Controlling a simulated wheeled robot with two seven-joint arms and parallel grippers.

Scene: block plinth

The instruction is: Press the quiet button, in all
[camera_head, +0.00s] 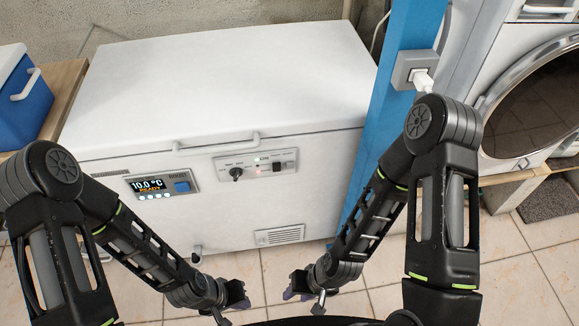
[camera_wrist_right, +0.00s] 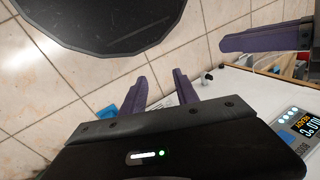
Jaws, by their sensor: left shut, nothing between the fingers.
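A white chest freezer (camera_head: 220,80) stands ahead with its lid closed. On its front, a left panel (camera_head: 163,185) has a display reading 10.0 °C and READY, a blue button (camera_head: 182,187) and several small round light buttons below. Part of this panel shows upside down in the right wrist view (camera_wrist_right: 298,127). I cannot read which button is the quiet one. My left gripper (camera_head: 237,298) is shut and empty, low before the freezer; its purple fingers show in the right wrist view (camera_wrist_right: 258,40). My right gripper (camera_head: 291,290) is open and empty (camera_wrist_right: 160,80), also low and apart from the freezer.
A second freezer panel (camera_head: 257,166) has a black knob, a dark switch and a red light. A blue post (camera_head: 398,105) with a socket and plug stands right of the freezer. A washing machine (camera_head: 530,90) is at right, a blue cooler (camera_head: 22,100) at left. Tiled floor lies in front.

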